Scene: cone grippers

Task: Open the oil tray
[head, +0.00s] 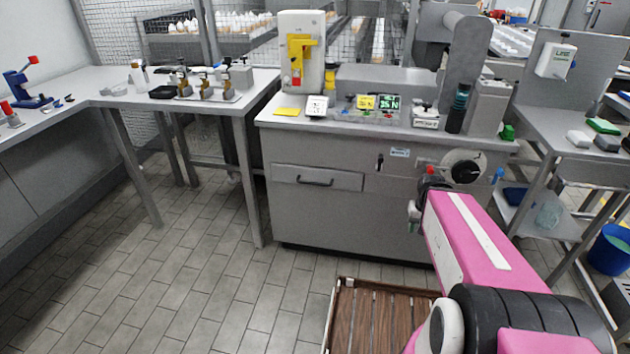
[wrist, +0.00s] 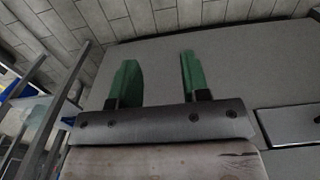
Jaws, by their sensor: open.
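A grey drawer front (head: 318,179) with a dark bar handle (head: 315,183) is set in the upper left of the grey cabinet (head: 340,222) in the head view. It sits flush and looks closed; no label names it as the oil tray. In the wrist view, a drawer-front edge (wrist: 290,122) shows at the right border. My gripper (wrist: 157,62) has two green fingers spread apart with nothing between them. They are in front of the plain cabinet face, to one side of the drawer.
A slatted wooden platform (head: 380,318) lies low in front of the cabinet. A left bench (head: 105,85) and a right side table (head: 575,150) flank it. The cabinet top holds a yellow-and-white device (head: 300,55). The tiled floor (head: 195,275) at left is clear.

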